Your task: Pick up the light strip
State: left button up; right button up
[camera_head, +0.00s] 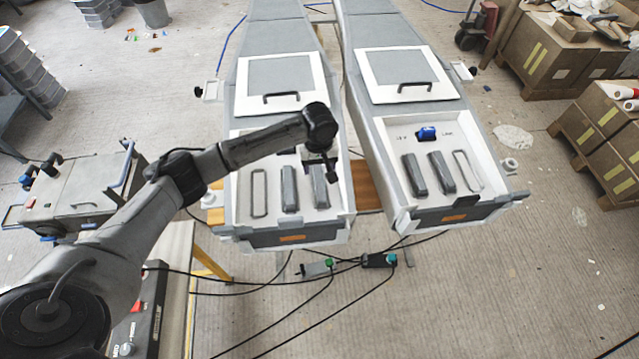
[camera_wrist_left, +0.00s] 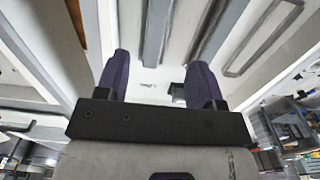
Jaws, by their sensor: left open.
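Two dark grey bars lie side by side in the tray of the left mould (camera_head: 285,238), a left bar (camera_head: 290,191) and a right bar (camera_head: 319,192). I cannot tell for sure which of them is the light strip. My left gripper (camera_head: 330,171) hangs over the back right part of this tray, close to the right bar and partly in front of it. In the left wrist view its two fingers (camera_wrist_left: 158,70) are apart with nothing between them. Long grey bars (camera_wrist_left: 157,30) show beyond the fingertips. My right gripper is not in view.
An empty loop-shaped outline (camera_head: 259,193) lies left of the bars. The right mould (camera_head: 455,208) has two similar bars (camera_head: 414,175) and a blue item (camera_head: 427,133). Lids with black handles (camera_head: 282,97) lie behind the trays. Cables (camera_head: 330,263) cross the floor in front.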

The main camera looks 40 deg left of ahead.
aim_at(320, 184)
pick_arm(q)
jog(key=shift+w+f+b, duration=0.15)
jog(key=shift+f+b, duration=0.05)
jog(key=shift+f, duration=2.3)
jog(key=shift+w+f+b, duration=0.1)
jog(key=shift+f+b, duration=0.1)
jog(key=shift+f, duration=2.3)
jog(key=c, duration=1)
